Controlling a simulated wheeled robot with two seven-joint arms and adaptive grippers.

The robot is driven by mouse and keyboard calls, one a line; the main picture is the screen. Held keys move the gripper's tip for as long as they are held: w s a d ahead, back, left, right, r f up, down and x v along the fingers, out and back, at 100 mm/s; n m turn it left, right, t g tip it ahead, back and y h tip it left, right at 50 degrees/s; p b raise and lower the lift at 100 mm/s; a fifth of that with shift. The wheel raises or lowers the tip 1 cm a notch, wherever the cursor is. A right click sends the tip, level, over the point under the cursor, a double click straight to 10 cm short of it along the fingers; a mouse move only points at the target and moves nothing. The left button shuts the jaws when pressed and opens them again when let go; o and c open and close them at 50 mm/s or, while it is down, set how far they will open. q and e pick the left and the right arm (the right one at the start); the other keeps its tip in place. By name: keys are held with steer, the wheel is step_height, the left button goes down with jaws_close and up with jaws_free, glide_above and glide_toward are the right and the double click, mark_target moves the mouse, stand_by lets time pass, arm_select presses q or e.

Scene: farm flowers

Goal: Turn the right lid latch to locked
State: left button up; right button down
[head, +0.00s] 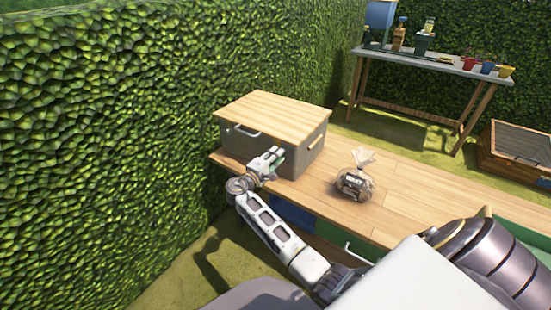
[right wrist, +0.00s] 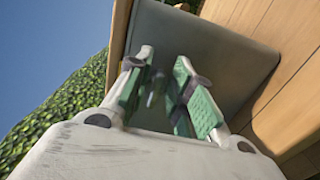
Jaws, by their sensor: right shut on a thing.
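A grey box (head: 304,158) with a flat wooden lid (head: 272,108) stands on the wooden bench, its lid down. My right gripper (head: 274,158) is at the front face of the box, near its right side. In the right wrist view, the green-padded fingers of the right gripper (right wrist: 164,64) are against the grey box wall (right wrist: 222,50), below the lid edge (right wrist: 119,28). They are shut on a small dark piece, the right lid latch (right wrist: 154,88), mostly hidden between them. Its turn position cannot be told. My left gripper is not in view.
A bag (head: 355,178) tied at the top stands on the bench (head: 405,195), right of the box. A light handle (head: 246,131) is on the box front. A hedge (head: 110,130) rises close on the left. The bench between box and bag is clear.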

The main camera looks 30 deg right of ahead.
stand_by(0.5)
steer(key=c, duration=1.3)
jaws_free()
steer(key=shift+v, duration=3.7)
steer(key=shift+s+f, duration=0.1)
steer(key=shift+f, duration=0.05)
